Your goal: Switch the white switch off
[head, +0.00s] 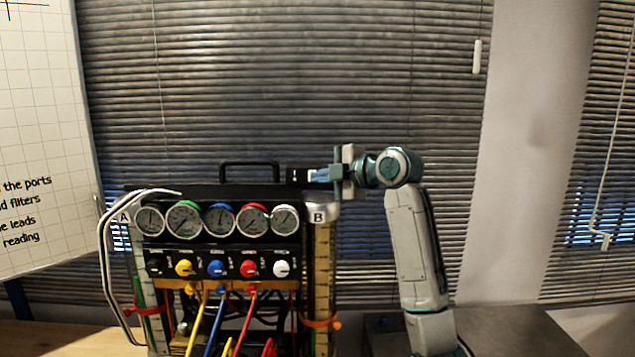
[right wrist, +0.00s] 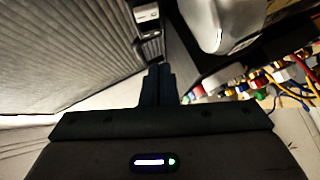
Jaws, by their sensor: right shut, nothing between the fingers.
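The white switch (head: 282,268) is a round white knob at the right end of a row of coloured knobs on the gauge rig's front panel, in the head view. Its pointer is too small to read surely. My right gripper (head: 291,174) is shut and empty, pointing left at the height of the rig's top, above the white switch and apart from it. In the right wrist view, the dark fingers of my right gripper (right wrist: 158,70) are together. I cannot pick out the white switch surely there. My left gripper is not in view.
The rig has several round gauges (head: 221,219), a black top handle (head: 249,164) and a post marked B (head: 320,213) close below my right gripper. Coloured leads (head: 217,325) hang below the knobs. Blinds (head: 300,80) cover the window behind. A whiteboard (head: 40,130) stands at left.

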